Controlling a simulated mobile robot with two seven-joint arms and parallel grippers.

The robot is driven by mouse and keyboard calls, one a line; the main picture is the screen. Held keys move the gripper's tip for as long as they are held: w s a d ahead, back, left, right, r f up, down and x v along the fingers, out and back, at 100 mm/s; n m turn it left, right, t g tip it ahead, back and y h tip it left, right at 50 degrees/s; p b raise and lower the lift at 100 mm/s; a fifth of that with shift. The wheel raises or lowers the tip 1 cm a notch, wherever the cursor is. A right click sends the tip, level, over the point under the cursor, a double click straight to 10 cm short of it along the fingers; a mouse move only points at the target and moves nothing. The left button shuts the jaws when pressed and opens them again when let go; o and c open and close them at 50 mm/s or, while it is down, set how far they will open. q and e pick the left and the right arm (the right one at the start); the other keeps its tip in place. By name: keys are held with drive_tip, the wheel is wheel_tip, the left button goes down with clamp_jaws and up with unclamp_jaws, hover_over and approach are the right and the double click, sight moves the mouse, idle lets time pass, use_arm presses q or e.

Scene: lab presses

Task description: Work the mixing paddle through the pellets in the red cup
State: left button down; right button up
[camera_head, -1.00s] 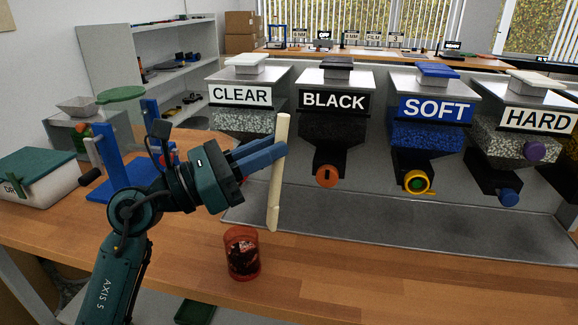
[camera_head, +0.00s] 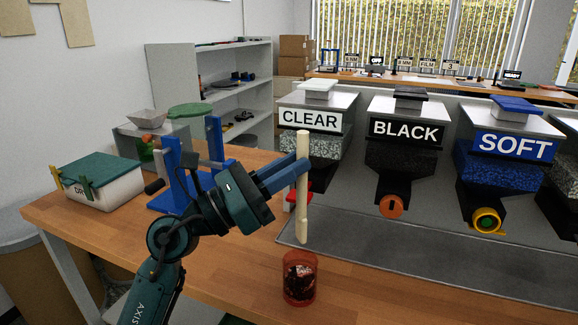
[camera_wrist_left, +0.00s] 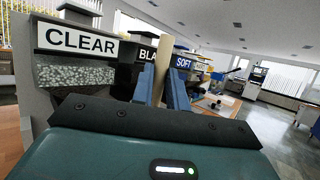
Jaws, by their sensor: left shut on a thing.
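The red cup (camera_head: 300,284) stands on the wooden bench near its front edge, with dark pellets low inside it. It is see-through red. My left gripper (camera_head: 299,172) is shut on the mixing paddle (camera_head: 302,208), a pale wooden stick held upright. The paddle's lower end is above the cup's rim and apart from it. In the left wrist view the paddle (camera_wrist_left: 144,84) stands between the blue fingers (camera_wrist_left: 162,92). The cup is not seen in that view. My right gripper is not in view.
Behind the paddle are the CLEAR (camera_head: 311,121), BLACK (camera_head: 405,131) and SOFT (camera_head: 514,147) dispensers above a grey tray (camera_head: 420,262). A blue press frame (camera_head: 178,180) and a green-lidded box (camera_head: 102,180) stand left. Bare wood lies left of the cup.

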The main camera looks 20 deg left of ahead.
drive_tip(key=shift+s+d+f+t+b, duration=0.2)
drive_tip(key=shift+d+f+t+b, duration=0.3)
drive_tip(key=shift+b, duration=2.35)
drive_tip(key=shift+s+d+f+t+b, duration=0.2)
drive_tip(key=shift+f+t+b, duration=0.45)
drive_tip(key=shift+b, duration=2.2)
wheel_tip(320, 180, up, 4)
drive_tip(key=p, duration=0.3)
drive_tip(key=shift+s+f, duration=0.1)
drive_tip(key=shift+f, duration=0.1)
